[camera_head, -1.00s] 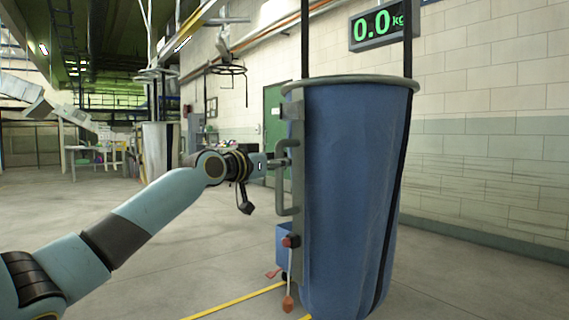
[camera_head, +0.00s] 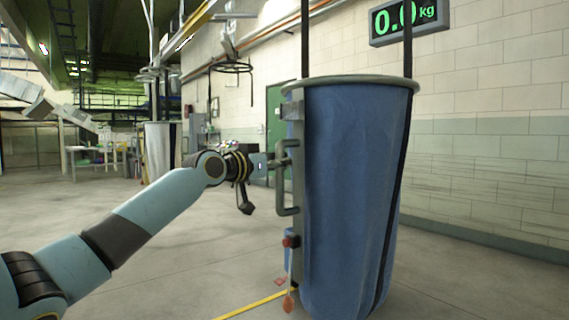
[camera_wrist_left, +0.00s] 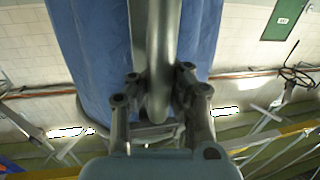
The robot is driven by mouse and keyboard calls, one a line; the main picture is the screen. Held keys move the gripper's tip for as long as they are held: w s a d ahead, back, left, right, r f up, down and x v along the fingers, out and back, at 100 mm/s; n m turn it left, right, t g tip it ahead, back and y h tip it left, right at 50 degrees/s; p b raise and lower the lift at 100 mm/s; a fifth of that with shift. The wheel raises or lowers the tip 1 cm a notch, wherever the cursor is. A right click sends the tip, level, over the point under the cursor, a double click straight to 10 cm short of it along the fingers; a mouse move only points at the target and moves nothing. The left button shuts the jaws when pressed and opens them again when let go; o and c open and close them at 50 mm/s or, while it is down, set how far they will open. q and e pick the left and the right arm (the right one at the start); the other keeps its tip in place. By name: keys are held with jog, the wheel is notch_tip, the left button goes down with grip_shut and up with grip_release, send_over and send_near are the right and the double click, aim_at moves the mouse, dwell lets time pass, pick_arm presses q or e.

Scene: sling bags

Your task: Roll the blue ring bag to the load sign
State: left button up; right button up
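The blue ring bag (camera_head: 350,190) hangs upright from dark straps, with a grey-green ring around its top. A grey handle (camera_head: 283,180) runs down its left side. My left gripper (camera_head: 280,162) is at this handle. In the left wrist view my left gripper (camera_wrist_left: 158,88) has a finger on each side of the handle bar (camera_wrist_left: 163,40) and appears shut on it, with the blue cloth (camera_wrist_left: 90,45) behind. The load sign (camera_head: 409,20) is on the wall at the upper right; it reads 0.0 kg, partly covered by a strap. My right gripper is not in view.
A pale bag (camera_head: 160,150) hangs farther back on the left. A yellow floor line (camera_head: 250,306) runs toward the blue bag's foot. A green door (camera_head: 274,125) stands behind it. The concrete floor (camera_head: 450,270) is clear along the block wall (camera_head: 490,150).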

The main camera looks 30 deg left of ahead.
pick_arm(q)
jog(key=o, duration=0.4)
jog(key=shift+s+a+f, duration=0.25)
jog(key=shift+s+a, duration=0.2)
jog(key=o, duration=0.3)
jog(key=shift+a+r, duration=0.1)
jog(key=shift+o, duration=0.6)
jog(key=shift+w+d+r, duration=0.1)
jog(key=shift+d, duration=0.15)
jog(key=s+a, duration=0.1)
jog(key=s, duration=0.6)
jog(key=shift+s, duration=0.2)
